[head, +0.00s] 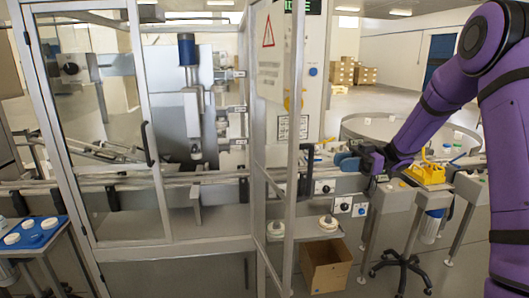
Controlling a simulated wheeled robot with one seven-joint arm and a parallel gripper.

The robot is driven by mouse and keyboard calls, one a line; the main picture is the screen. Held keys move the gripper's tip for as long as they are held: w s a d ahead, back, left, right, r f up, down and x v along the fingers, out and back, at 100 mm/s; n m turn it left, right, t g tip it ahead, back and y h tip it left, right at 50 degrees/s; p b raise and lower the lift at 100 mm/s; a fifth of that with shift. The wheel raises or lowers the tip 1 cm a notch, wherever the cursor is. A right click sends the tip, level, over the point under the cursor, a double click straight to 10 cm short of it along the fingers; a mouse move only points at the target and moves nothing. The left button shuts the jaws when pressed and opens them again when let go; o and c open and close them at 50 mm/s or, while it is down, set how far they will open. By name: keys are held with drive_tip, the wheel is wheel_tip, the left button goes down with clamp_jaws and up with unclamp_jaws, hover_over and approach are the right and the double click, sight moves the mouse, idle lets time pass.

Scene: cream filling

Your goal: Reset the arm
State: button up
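My purple arm reaches in from the right side of the head view. My gripper (345,161), dark with blue fingers, is at its end, over the conveyor line right of the open machine door. The fingers are small in the picture, and I cannot tell whether they are open or shut. I see nothing held in them.
The glass door (272,130) stands open left of my gripper. White round items lie on a blue tray (33,238) at far left. A cardboard box (326,265) stands below the line.

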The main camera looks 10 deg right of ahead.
drive_tip(key=w+a+r+m+t+h, duration=0.2)
drive_tip(key=w+r+t+h, duration=0.1)
drive_tip(key=r+t, duration=0.25)
drive_tip(key=w+a+r+m+t+h, duration=0.1)
drive_tip(key=w+r+m+t+h, duration=0.15)
drive_tip(key=r+t+h, duration=0.35)
drive_tip(key=s+d+r+m+t+h, duration=0.4)
drive_tip(key=s+r+m+t+h, duration=0.15)
drive_tip(key=s+m+h, duration=0.2)
drive_tip(key=s+f+m+g, duration=0.2)
drive_tip(key=s+g, duration=0.1)
drive_tip(key=s, duration=0.7)
drive_tip(key=s+a+f+m+g+h, duration=0.1)
drive_tip(key=s+f+m+g, duration=0.1)
drive_tip(key=s, duration=0.8)
drive_tip(key=s+a+f+m+g, duration=0.1)
drive_tip(key=s+f+m+g, duration=0.2)
drive_tip(key=s, duration=0.7)
drive_tip(key=shift+a+f+g, duration=0.25)
drive_tip(key=shift+f+g, duration=0.2)
drive_tip(key=shift+g, duration=0.65)
